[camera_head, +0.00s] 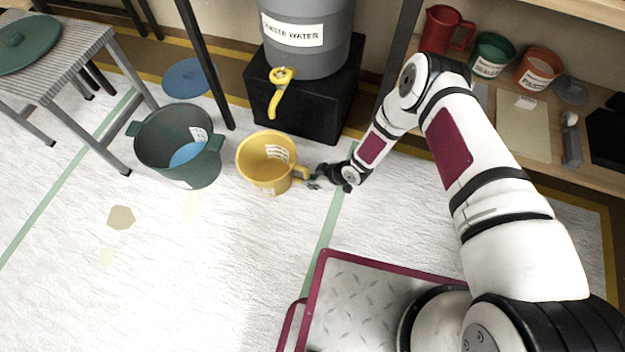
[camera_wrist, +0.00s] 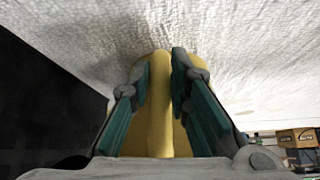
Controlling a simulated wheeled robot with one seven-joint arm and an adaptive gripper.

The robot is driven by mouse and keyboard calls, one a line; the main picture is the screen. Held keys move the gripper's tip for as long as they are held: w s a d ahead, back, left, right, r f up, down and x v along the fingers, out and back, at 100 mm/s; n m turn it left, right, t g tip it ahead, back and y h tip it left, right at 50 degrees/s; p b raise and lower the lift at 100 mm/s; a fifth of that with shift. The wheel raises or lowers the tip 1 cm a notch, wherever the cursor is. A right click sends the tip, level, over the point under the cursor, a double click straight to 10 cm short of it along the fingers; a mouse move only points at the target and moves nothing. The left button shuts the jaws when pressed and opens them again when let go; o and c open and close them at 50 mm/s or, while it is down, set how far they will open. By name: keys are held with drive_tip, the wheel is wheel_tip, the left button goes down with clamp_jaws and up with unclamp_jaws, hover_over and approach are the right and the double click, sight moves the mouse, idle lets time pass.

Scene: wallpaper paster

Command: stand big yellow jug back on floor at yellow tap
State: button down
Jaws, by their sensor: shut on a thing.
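The big yellow jug (camera_head: 262,165) is upright and looks empty, with a white label on its inner wall, near the floor in front of the black stand. I cannot tell whether its base touches the floor. Its handle points right, toward my gripper (camera_head: 312,178). In the wrist view my gripper (camera_wrist: 160,85) has its two fingers closed on the yellow handle (camera_wrist: 159,110), with the jug body behind. The yellow tap (camera_head: 279,88) sticks out from the grey waste water tank (camera_head: 310,50), above and behind the jug.
A dark green bucket (camera_head: 178,145) stands close left of the jug, and a blue lid (camera_head: 190,77) lies behind it. The black stand (camera_head: 310,115) is just behind the jug. A shelf (camera_head: 540,165) with a red jug (camera_head: 446,30) and small pots is at right. White sheeting in front is mostly clear.

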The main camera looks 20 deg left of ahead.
drive_tip(key=c, duration=1.5)
unclamp_jaws()
drive_tip(key=p+v, duration=0.5)
drive_tip(key=v, duration=0.7)
drive_tip(key=shift+d, duration=0.1)
